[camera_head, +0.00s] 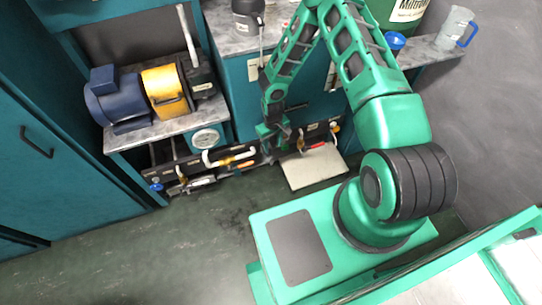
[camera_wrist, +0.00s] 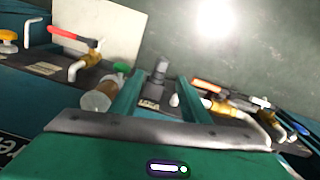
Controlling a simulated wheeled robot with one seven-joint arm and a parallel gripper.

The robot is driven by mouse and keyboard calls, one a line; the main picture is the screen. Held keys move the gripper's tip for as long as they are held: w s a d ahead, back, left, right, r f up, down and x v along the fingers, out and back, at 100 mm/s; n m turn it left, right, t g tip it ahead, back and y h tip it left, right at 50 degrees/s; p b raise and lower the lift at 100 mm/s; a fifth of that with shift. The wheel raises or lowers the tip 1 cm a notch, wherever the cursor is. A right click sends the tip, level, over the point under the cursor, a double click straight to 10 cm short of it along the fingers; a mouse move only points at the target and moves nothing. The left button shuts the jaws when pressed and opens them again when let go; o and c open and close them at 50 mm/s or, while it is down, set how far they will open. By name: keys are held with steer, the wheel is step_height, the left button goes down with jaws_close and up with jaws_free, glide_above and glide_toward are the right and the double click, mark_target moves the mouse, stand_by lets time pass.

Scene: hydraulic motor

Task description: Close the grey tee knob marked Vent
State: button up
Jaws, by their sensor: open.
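In the wrist view a dark grey knob (camera_wrist: 159,70) stands up from a black panel, with a small pale label (camera_wrist: 149,104) beside it. The label is too small to read, so I cannot confirm that it says Vent. My gripper (camera_wrist: 158,84) is open, with one green finger on each side of the knob in this view. I cannot tell how deep the fingers reach or whether they touch it. In the head view my gripper (camera_head: 274,142) is low at the bench front, and the knob is hidden there.
A red-handled valve (camera_wrist: 84,45) and a clear cylindrical part (camera_wrist: 99,97) lie left of the fingers; an orange-handled valve (camera_wrist: 208,86) with a white pipe (camera_wrist: 262,132) lies right. A pale board (camera_head: 313,166) extends over the floor. Blue motor (camera_head: 117,100) stands on the left bench.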

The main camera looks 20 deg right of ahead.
mark_target(272, 158)
steer(key=shift+a+f, duration=0.35)
steer(key=shift+f, duration=0.35)
step_height(272, 158, down, 10)
steer(key=shift+d+f, duration=0.1)
steer(key=shift+d, duration=0.05)
steer(key=shift+c, duration=0.7)
steer(key=c, duration=0.9)
